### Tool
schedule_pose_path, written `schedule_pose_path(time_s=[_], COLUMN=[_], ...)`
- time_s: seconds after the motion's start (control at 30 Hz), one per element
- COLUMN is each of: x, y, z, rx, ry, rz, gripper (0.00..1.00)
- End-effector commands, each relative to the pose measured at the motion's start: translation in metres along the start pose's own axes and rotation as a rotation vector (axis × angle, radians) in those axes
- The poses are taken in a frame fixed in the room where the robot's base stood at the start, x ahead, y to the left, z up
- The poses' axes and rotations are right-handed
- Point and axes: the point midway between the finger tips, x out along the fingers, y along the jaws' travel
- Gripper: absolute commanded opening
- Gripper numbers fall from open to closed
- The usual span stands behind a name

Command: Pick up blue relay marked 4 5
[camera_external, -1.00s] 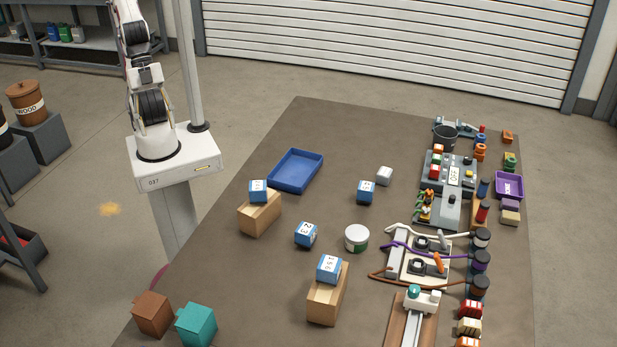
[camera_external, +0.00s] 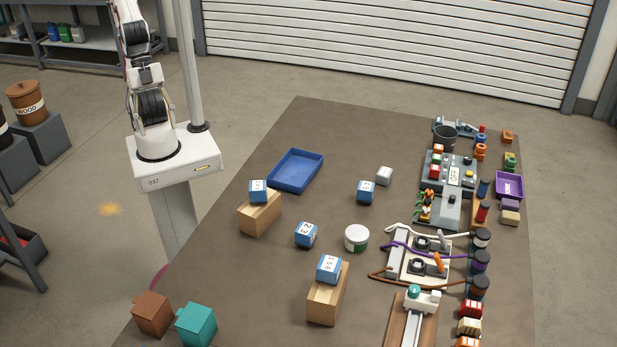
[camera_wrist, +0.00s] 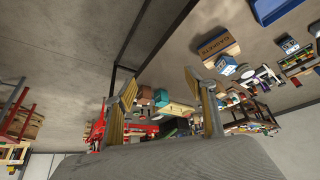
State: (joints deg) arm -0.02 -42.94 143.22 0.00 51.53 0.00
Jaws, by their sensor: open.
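Several blue relays with white labelled tops show in the external view; the labels are too small to read surely. My gripper (camera_wrist: 160,88) is open and empty in the wrist view, far from the relays. It is outside the external view.
A blue tray (camera_external: 296,172) lies at the back left of the brown table. Switchgear, cables (camera_external: 400,248) and small parts crowd the right side. Brown and teal boxes (camera_external: 153,314) (camera_external: 196,325) stand front left.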

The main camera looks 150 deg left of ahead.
Motion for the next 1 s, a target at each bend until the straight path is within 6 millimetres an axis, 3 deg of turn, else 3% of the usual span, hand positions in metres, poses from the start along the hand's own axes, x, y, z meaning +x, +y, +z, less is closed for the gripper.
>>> schedule_pose_path(time_s=[0.27, 0.47, 1.0], x=[0.006, 0.019, 0.07], y=[-0.007, -0.022, -0.095], z=[-0.02, -0.055, -0.156], rx=[-0.023, -0.064, -0.184], ry=[0.019, 0.056, 0.182], rz=[-0.014, -0.04, -0.133], gripper=[0.55, 0.55, 0.55])
